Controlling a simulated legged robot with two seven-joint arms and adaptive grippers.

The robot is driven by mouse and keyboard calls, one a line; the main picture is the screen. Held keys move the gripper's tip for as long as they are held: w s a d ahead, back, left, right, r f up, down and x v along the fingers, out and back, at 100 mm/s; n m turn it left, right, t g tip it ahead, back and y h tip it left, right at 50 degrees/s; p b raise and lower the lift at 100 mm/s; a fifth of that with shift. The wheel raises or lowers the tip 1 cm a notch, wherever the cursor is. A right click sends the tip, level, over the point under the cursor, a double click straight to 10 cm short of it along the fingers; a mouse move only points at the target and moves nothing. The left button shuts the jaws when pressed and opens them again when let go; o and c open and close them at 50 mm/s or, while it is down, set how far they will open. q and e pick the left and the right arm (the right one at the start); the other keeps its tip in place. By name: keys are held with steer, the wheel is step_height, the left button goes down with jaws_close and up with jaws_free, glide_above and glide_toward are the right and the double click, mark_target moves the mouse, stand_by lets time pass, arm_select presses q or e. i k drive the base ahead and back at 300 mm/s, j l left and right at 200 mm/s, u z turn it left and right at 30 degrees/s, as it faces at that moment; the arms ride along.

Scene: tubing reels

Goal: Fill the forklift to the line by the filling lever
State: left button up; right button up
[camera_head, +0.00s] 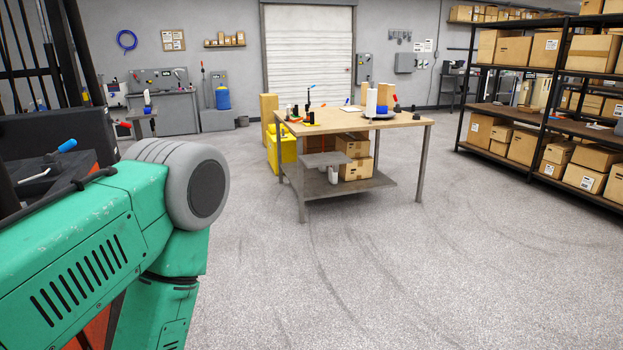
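A dark machine with a black mast (75,55) stands at the left edge, close to me; it looks like the forklift. A small blue-tipped lever (66,146) sticks up from its dark top, and a pale lever-like piece (35,176) lies beside it. I cannot tell which is the filling lever. A fill line is not visible. A green arm link with a grey round joint covers the lower left and hides part of the machine. Neither of my grippers shows in the head view.
A wooden worktable (405,121) with small tools stands ahead, boxes on its lower shelf. A yellow bin (283,150) is beside it. A black rack (533,120) with cartons is at right. The grey floor (400,270) in front is clear.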

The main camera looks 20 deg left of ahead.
mark_target(71, 143)
steer(key=i+j+u, duration=0.25)
steer(key=i+u, duration=0.55)
steer(key=i, duration=0.2)
steer(key=i+u, duration=0.4)
steer(key=i+l, duration=0.05)
steer(key=i, duration=0.05)
